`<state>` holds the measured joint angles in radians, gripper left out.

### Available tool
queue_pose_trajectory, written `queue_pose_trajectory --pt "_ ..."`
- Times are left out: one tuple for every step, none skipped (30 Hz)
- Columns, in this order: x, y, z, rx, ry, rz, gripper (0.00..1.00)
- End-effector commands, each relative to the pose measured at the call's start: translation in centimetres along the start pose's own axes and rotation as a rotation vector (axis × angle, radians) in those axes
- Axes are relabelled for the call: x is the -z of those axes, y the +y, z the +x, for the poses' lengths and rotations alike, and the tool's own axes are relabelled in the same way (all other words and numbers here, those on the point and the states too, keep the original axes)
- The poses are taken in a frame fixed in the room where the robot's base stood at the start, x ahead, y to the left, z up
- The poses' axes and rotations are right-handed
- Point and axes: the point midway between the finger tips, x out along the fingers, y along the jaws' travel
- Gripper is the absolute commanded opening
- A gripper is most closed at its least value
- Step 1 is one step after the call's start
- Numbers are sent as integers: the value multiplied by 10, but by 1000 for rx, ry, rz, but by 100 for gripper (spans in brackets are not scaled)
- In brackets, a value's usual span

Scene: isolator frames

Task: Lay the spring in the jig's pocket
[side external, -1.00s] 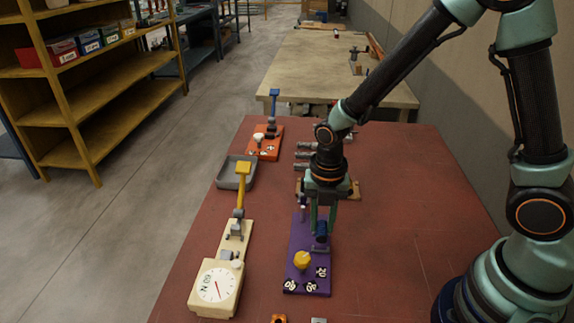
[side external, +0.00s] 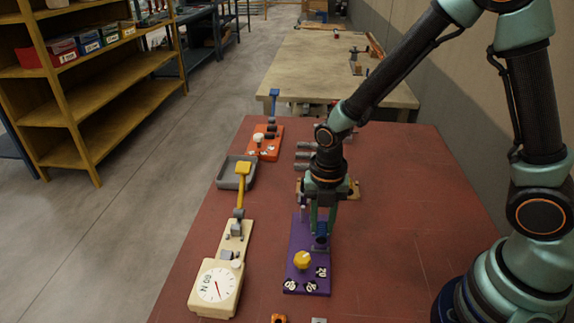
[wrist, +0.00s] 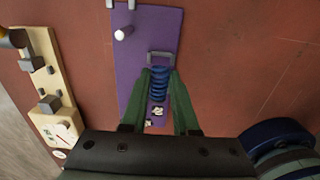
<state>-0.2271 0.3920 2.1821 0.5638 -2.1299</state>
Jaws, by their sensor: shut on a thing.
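The blue coil spring (wrist: 158,84) is between the two green fingers of my gripper (wrist: 160,76) in the wrist view. My gripper (side external: 322,229) is shut on it, over the purple jig board (side external: 297,245). In the wrist view the board (wrist: 150,30) carries a grey bracket (wrist: 160,55) just beyond the spring's far end. In the side view the fingers hide most of the spring, and I cannot tell whether it touches the board or sits in a pocket.
A cream board with a dial scale (side external: 216,286) and a yellow-handled lever (side external: 242,175) stand to the left. A grey tray (side external: 225,184) and an orange board (side external: 260,154) lie farther back. A yellow knob (side external: 303,260) rises from the purple board's front. The red table is clear on the right.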

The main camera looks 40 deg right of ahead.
Motion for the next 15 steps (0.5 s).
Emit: queue_pose_trajectory --pt "0 0 1 0 0 0 0" --pt "0 0 2 0 0 0 0" --pt "0 0 3 1 1 0 0" --pt "0 0 4 1 1 0 0" --pt "0 0 4 1 1 0 0" --pt "0 0 5 2 1 0 0" --pt "0 0 6 2 1 0 0" --pt "0 0 7 1 1 0 0" --pt "0 0 8 1 1 0 0" --pt "0 0 8 1 1 0 0" --pt "0 0 9 1 0 0 0" --pt "0 0 10 0 0 0 0" --pt "0 0 10 0 0 0 0" --pt "0 0 11 0 0 0 0" --pt "0 0 12 1 0 0 0"
